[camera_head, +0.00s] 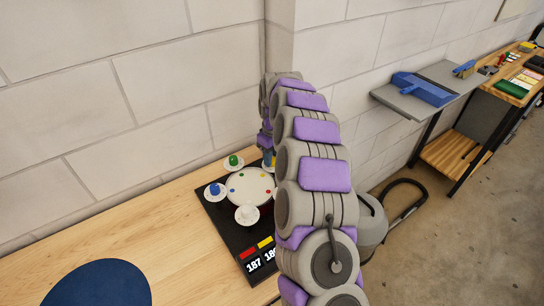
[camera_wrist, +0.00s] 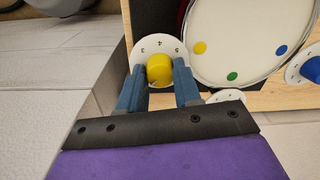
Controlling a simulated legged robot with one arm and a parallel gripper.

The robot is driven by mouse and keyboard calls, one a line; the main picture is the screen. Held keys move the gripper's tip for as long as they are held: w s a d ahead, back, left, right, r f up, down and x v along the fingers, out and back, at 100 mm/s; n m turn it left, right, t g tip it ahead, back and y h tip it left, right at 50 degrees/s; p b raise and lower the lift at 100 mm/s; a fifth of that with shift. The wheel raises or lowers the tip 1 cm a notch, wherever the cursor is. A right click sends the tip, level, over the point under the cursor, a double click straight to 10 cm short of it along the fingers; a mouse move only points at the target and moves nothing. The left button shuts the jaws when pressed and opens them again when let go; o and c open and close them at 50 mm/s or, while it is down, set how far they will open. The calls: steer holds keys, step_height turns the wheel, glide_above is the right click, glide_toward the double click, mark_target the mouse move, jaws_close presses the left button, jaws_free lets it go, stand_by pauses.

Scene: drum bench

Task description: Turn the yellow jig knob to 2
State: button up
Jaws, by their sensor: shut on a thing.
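The yellow jig knob (camera_wrist: 159,69) sits on a round white dial (camera_wrist: 147,46) in the wrist view. Dark digits show along the dial's rim; I seem to read 3, 4 and 5, and the pointer setting cannot be made out. My gripper (camera_wrist: 158,76) has its two blue fingers on either side of the knob and is shut on it.
A black board (camera_head: 219,222) on the wooden bench (camera_head: 150,235) carries a round white drum (camera_head: 249,188) with coloured dots. Green (camera_head: 233,160), blue (camera_head: 215,189) and white (camera_head: 247,213) knobs stand around it. A block wall (camera_head: 160,90) rises close behind.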

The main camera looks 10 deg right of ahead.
steer(key=shift+c, duration=0.7)
steer(key=shift+m+p, duration=0.3)
steer(key=shift+p, duration=0.05)
steer(key=m+p, duration=0.2)
steer(key=shift+r+m+p, duration=0.15)
steer(key=shift+m+p, duration=0.15)
steer(key=shift+p, duration=0.05)
steer(key=m+p, duration=0.4)
steer(key=m, duration=0.1)
steer(key=shift+m+t, duration=0.3)
steer(key=shift+m, duration=0.1)
steer(key=o, duration=1)
steer(key=shift+o, duration=0.2)
